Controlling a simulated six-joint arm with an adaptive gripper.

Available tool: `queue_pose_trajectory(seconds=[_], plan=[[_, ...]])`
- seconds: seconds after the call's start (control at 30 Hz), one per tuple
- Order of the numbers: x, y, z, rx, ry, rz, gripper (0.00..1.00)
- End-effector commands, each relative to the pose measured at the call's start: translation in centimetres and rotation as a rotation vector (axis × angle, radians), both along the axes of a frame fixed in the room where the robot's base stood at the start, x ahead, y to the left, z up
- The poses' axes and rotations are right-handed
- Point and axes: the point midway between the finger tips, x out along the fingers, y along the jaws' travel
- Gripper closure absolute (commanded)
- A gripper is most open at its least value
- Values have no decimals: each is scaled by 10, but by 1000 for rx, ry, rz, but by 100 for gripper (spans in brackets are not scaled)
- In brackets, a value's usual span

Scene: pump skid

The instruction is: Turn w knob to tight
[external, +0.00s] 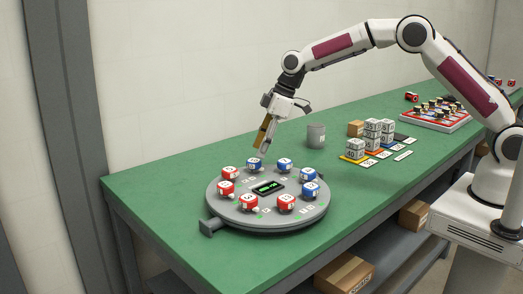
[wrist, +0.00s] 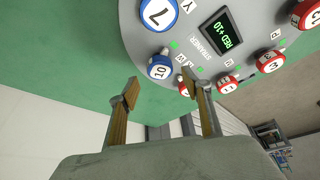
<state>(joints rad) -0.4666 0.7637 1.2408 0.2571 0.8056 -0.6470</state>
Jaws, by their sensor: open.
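A round grey panel (external: 235,215) on the green bench carries a ring of red and blue knobs around a dark display (external: 268,187). In the wrist view the display (wrist: 222,42) reads "RED +10" in green. A blue knob marked 7 (wrist: 158,13) and a blue knob marked 10 (wrist: 160,66) show there, with several red knobs to the right. My gripper (external: 262,148) is open and empty above the panel's far edge. Its fingers (wrist: 160,92) are apart; the right one partly hides a red knob.
A grey cup (external: 316,135), stacked numbered blocks (external: 356,149), a small brown box (external: 355,128) and a red-edged board with pieces (external: 435,118) stand farther right. The bench (external: 150,190) is clear left of the panel. Cartons lie on the shelf below.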

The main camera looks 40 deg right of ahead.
Motion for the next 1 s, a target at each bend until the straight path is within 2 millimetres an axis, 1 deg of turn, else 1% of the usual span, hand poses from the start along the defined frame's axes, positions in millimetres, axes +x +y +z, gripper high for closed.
queue_pose_trajectory(seconds=[0.1, 0.3, 0.5, 0.8, 0.83, 0.87, 0.9, 0.97, 1.0], plan=[[3, 5, -14, 0, 1, 0, 51], [7, 11, -32, 0, 1, 0, 51], [9, 14, -40, 0, 0, 1, 51], [10, 14, -41, 1, -1, 1, 51], [10, 14, -41, 1, -1, 1, 54], [10, 14, -41, 1, -1, 0, 62], [10, 14, -41, 1, -1, 0, 72], [10, 14, -41, 1, -1, 0, 88], [10, 14, -41, 1, -1, 0, 90]])
